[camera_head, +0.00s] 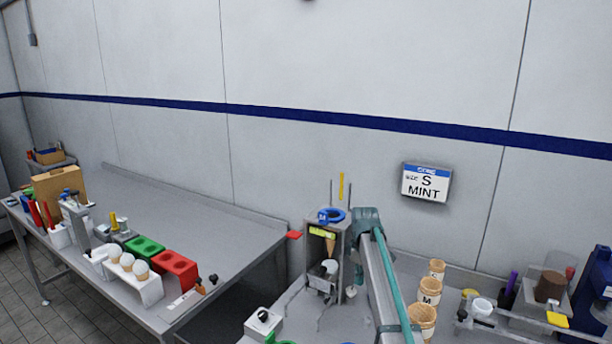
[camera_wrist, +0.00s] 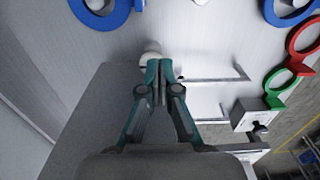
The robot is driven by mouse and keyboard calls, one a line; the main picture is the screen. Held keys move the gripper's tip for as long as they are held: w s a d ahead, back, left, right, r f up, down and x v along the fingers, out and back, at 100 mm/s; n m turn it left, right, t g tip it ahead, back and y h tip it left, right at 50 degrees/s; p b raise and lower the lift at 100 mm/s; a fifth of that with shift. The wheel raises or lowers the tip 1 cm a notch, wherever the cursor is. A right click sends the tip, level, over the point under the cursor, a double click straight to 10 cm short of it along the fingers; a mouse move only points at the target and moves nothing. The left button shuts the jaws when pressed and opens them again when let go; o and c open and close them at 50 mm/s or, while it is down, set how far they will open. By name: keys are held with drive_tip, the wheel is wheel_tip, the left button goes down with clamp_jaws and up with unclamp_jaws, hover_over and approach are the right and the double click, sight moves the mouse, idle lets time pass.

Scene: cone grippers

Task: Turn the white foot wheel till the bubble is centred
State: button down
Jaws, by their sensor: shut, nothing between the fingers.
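The white foot wheel (camera_wrist: 151,50) shows in the wrist view just beyond my fingertips, partly covered by them. I cannot tell whether they touch it. My gripper (camera_wrist: 159,68) is shut and empty, its teal fingers together. In the head view a small white knob (camera_head: 351,291) at the lower right of the cone stand (camera_head: 341,256) looks like the same wheel. A yellow-green strip (camera_head: 322,233) near the top of the stand may be the level; its bubble is too small to make out. My gripper is not discernible in the head view, where my arm crosses right of the stand.
Cone cups (camera_head: 428,291) marked C and M stand right of my arm. Blue rings (camera_wrist: 97,14) and a green ring (camera_wrist: 281,90) show in the wrist view, with metal rods (camera_wrist: 212,78) close right of my fingers. The left bench (camera_head: 215,224) has free room at its back.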

sight(351, 293)
wheel_tip(351, 293, down, 3)
drive_tip(key=shift+f+b, duration=0.2)
drive_tip(key=shift+b, duration=0.8)
drive_tip(key=shift+f, duration=1.2)
drive_tip(key=shift+w+r, duration=0.1)
drive_tip(key=shift+w, duration=0.1)
drive_tip(key=shift+w+d+p, duration=0.45)
drive_tip(key=shift+w+p, duration=0.2)
drive_tip(key=shift+p, duration=0.4)
drive_tip(key=shift+w+d+p, duration=0.1)
drive_tip(key=shift+w+p, duration=0.25)
drive_tip(key=shift+w, duration=0.1)
drive_tip(key=shift+d, duration=0.3)
